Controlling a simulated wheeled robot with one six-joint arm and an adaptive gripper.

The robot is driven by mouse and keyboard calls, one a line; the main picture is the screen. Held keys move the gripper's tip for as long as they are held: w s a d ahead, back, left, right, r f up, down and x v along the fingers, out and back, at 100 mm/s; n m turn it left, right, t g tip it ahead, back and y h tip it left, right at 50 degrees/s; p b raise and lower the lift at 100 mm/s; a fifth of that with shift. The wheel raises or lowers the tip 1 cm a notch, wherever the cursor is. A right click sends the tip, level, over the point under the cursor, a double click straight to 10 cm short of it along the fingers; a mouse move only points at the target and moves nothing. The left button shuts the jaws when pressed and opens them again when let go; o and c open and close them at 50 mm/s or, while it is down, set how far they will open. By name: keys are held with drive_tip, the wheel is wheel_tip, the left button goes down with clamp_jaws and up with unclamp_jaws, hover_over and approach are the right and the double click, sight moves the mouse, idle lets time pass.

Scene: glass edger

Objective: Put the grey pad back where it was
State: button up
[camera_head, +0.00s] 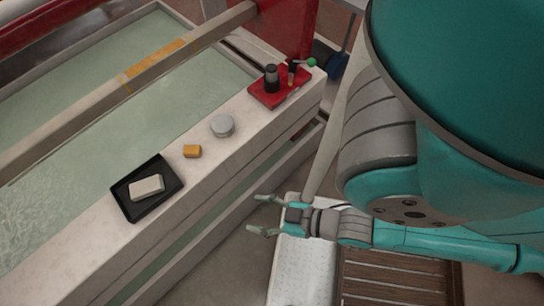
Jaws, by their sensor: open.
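A pale grey rectangular pad (146,187) lies in a shallow black tray (133,212) on the light stone ledge. A round grey disc (222,125) lies bare on the same ledge, up and to the right of the tray. I cannot tell for certain which of the two is the grey pad. My gripper (256,214) is open and empty, with its fingers pointing left. It is in front of the ledge, to the right of the tray and below the disc in the picture, and touches neither.
A red base (264,97) with a dark cylinder and a green-knobbed lever stands at the ledge's far end. Behind the ledge is a water-filled trough (90,150). A wooden slatted platform (400,278) is below my arm.

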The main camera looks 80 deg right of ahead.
drive_tip(key=shift+t+y, duration=0.4)
drive_tip(key=shift+t, duration=0.1)
drive_tip(key=s+r, duration=0.1)
drive_tip(key=r, duration=0.1)
drive_tip(key=s+a+r, duration=0.1)
drive_tip(key=s+r, duration=0.1)
drive_tip(key=shift+r, duration=0.15)
idle(0.7)
